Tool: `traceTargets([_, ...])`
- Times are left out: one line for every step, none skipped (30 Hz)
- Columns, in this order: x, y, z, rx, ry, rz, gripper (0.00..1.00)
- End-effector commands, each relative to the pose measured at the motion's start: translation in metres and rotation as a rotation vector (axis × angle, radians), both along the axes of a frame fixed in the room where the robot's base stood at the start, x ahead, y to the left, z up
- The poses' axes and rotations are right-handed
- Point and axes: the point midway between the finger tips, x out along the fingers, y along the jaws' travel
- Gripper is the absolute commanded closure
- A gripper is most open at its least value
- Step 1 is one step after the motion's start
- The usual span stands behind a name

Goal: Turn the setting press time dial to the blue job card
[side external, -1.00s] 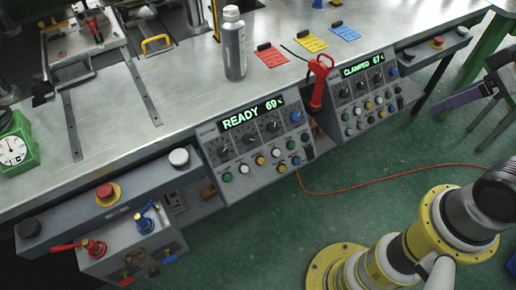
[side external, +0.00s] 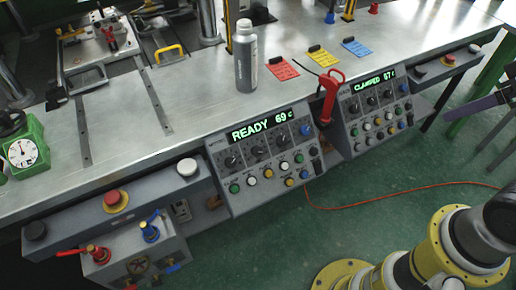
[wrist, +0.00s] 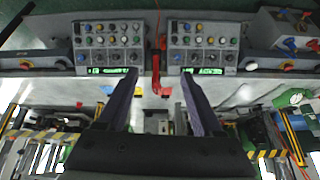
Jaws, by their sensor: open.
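The blue job card (side external: 354,47) lies on the bench top, right of the yellow card (side external: 318,57) and red card (side external: 282,68). Two control panels stand at the bench front: one reading READY 69 (side external: 262,125), one reading CLAMPED 67 (side external: 374,80). Each has a row of black dials, such as these (side external: 259,152) (side external: 371,101), above coloured buttons. Labels are too small to read, so I cannot tell which is the press time dial. My gripper (wrist: 160,72) is open and empty in the wrist view, its purple fingers apart, touching no dial.
A red-handled tool (side external: 329,96) stands between the panels. A grey bottle (side external: 245,58) stands on the bench behind the READY panel. A red mushroom button (side external: 116,197) and a box with red and blue valves (side external: 137,250) are at left. Floor before the panels is clear except an orange cable (side external: 400,206).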

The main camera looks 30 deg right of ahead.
Motion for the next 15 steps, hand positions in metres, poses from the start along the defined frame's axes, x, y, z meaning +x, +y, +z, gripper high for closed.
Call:
traceTargets([0.009,0.000,0.013,0.010,-0.014,-0.021,0.32])
traceTargets([0.015,0.000,0.020,0.017,-0.015,-0.032,0.32])
traceTargets([0.024,0.001,0.029,0.025,-0.014,-0.044,0.32])
traceTargets([0.033,0.002,0.036,0.032,-0.012,-0.053,0.32])
traceTargets([0.041,0.003,0.042,0.038,-0.009,-0.059,0.32])
traceTargets([0.052,0.005,0.049,0.046,-0.001,-0.067,0.32])
traceTargets([0.061,0.007,0.054,0.051,0.006,-0.070,0.32])
traceTargets([0.070,0.010,0.058,0.056,0.013,-0.074,0.32])
traceTargets([0.083,0.013,0.064,0.061,0.022,-0.077,0.32])
traceTargets([0.094,0.016,0.067,0.064,0.031,-0.080,0.32])
traceTargets([0.104,0.020,0.069,0.067,0.042,-0.081,0.32])
traceTargets([0.119,0.025,0.071,0.071,0.057,-0.083,0.32])
traceTargets([0.130,0.029,0.073,0.074,0.068,-0.082,0.32])
traceTargets([0.142,0.034,0.073,0.076,0.079,-0.082,0.32])
traceTargets([0.157,0.041,0.072,0.077,0.096,-0.081,0.32])
